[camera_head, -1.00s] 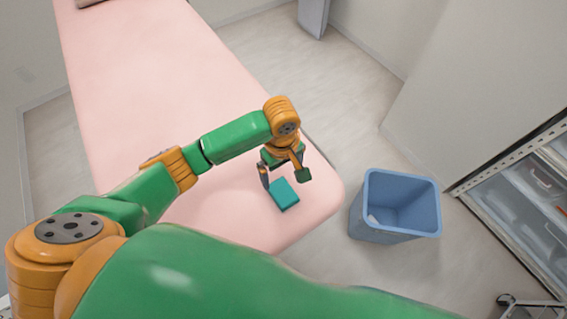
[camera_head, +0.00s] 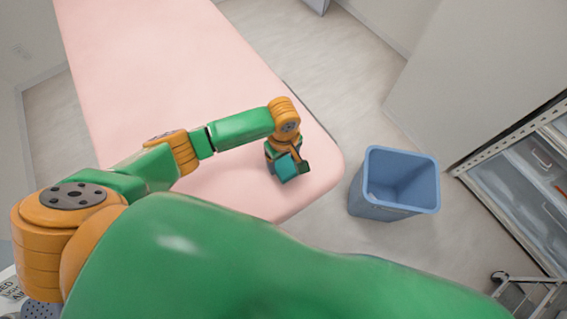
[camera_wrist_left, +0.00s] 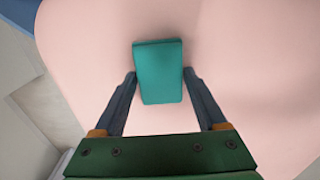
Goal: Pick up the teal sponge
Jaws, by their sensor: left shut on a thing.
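The teal sponge (camera_head: 286,167) is a small flat block at the near right end of the pink treatment bed (camera_head: 180,60). My left gripper (camera_head: 287,168) is over the bed and shut on the sponge, with one finger on each side. In the left wrist view the sponge (camera_wrist_left: 160,72) sits between the two fingertips (camera_wrist_left: 159,76), its far end reaching past them. I cannot tell whether the sponge touches the bed or is slightly above it. My right gripper is not in view.
A blue open bin (camera_head: 394,184) stands on the floor to the right of the bed's end. A cabinet with clear drawers (camera_head: 520,175) is at the far right. A metal frame (camera_head: 525,290) shows at the lower right. The rest of the bed top is bare.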

